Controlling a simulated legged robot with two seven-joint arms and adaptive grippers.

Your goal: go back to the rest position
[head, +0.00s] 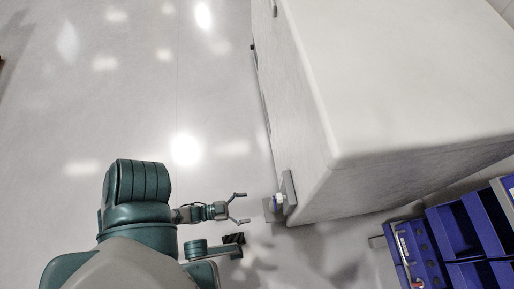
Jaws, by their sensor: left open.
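My left gripper (246,208) points to the right in the lower middle of the head view. Its two fingers are spread apart with nothing between them. A grey bracket-like fixture (289,190) with a small white and blue round part (278,202) stands just right of the fingertips, at the near corner of a white cabinet. A gap shows between the fingertips and the fixture.
The large white cabinet (410,80) fills the upper right, with thin handles along its left side. Blue bins (465,235) stand at the lower right; one holds small items. The pale shiny floor (150,90) at the upper left is clear.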

